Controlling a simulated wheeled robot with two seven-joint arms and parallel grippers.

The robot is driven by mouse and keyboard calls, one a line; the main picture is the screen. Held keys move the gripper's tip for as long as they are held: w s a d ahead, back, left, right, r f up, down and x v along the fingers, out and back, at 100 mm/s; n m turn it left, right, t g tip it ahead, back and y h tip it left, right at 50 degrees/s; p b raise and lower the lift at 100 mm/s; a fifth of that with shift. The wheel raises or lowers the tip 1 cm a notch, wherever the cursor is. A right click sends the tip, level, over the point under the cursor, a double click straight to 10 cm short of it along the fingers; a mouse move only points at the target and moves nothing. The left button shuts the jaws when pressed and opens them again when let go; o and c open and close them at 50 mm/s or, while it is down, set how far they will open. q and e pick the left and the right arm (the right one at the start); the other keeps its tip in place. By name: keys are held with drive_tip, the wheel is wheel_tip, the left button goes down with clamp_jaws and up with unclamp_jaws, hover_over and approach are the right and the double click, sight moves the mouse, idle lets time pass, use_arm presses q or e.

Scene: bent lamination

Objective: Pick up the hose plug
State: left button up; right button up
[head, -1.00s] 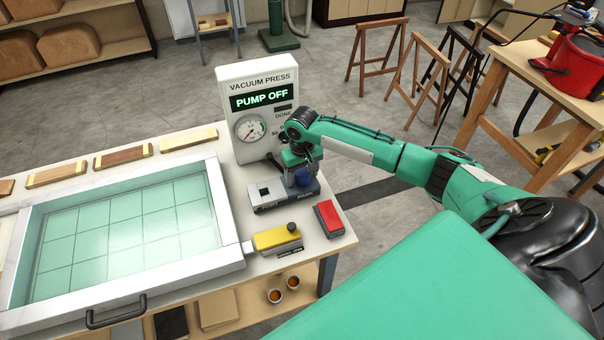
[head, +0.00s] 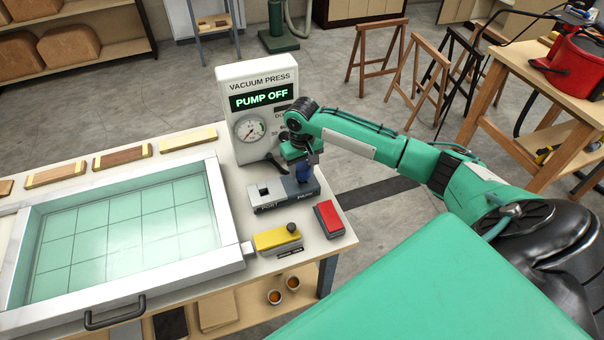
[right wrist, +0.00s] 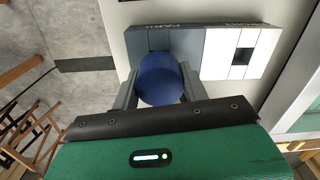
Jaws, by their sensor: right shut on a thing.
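The hose plug, a rounded blue piece (head: 306,172), is between the fingers of my right gripper (head: 301,168). In the right wrist view the plug (right wrist: 160,80) has a grey finger on either side of it, and the gripper is shut on it. The plug is over the dark grey PARK end of the dock block (head: 268,203). The block's white PORT end, with a square dark opening, lies to the left in the head view and is free. I cannot tell whether the plug's lower end is clear of the block. My left gripper is out of view.
The vacuum press panel (head: 245,88) stands behind the dock and reads PUMP OFF. A yellow block with a black knob (head: 276,238) and a red switch (head: 328,219) sit in front. The glazed press frame (head: 228,215) fills the table to the left.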

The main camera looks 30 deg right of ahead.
sight(298, 166)
wheel_tip(298, 166, up, 17)
drive_tip(key=b, duration=0.2)
drive_tip(key=shift+r+b, duration=0.2)
drive_tip(key=shift+b, duration=0.1)
drive_tip(key=shift+f, duration=0.15)
drive_tip(key=shift+f, duration=6.95)
drive_tip(key=shift+a, duration=0.15)
drive_tip(key=shift+w+a+r+p, duration=0.15)
drive_tip(key=shift+a+p, duration=0.25)
drive_tip(key=shift+a, duration=0.1)
drive_tip(key=shift+w+a+p, duration=0.2)
drive_tip(key=shift+a+p, duration=0.4)
drive_tip(key=shift+a, duration=0.25)
drive_tip(key=shift+w+a+p, duration=0.2)
drive_tip(key=shift+a+p, duration=0.4)
drive_tip(key=shift+a, duration=0.25)
drive_tip(key=w+a+p, duration=0.1)
drive_tip(key=a+p, duration=0.2)
drive_tip(key=a, duration=0.4)
drive_tip(key=shift+w+p, duration=0.35)
drive_tip(key=shift+p, duration=0.05)
